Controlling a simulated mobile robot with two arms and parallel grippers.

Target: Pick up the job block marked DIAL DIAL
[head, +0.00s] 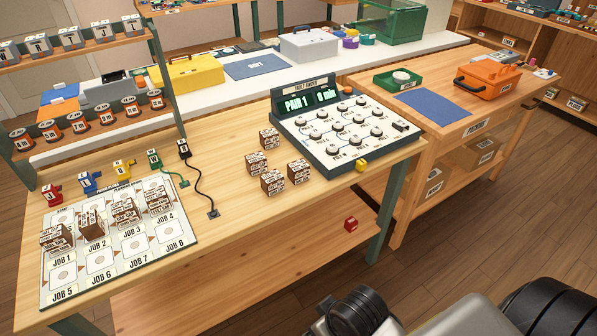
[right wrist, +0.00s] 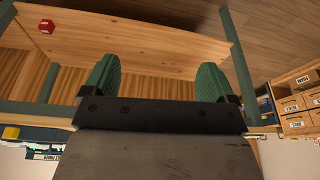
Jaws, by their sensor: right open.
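Several brown blocks with white printed labels are on the wooden table. A loose group stands left of the dial panel: a back block (head: 269,137), a left block (head: 256,163), a front block (head: 272,182) and a right block (head: 298,172). More blocks (head: 125,212) stand on the upper row of the job board (head: 150,255). The lettering is too small for me to tell which block reads DIAL DIAL. My right gripper (right wrist: 155,82) shows in the right wrist view with its green fingers wide apart and nothing between them. My left gripper is not in view.
The dial panel (head: 333,150) with a lit display stands at the table's right end. A black cord (head: 200,188) lies between job board and loose blocks. A red piece (head: 350,224) is on the lower shelf. The table front below the loose blocks is clear.

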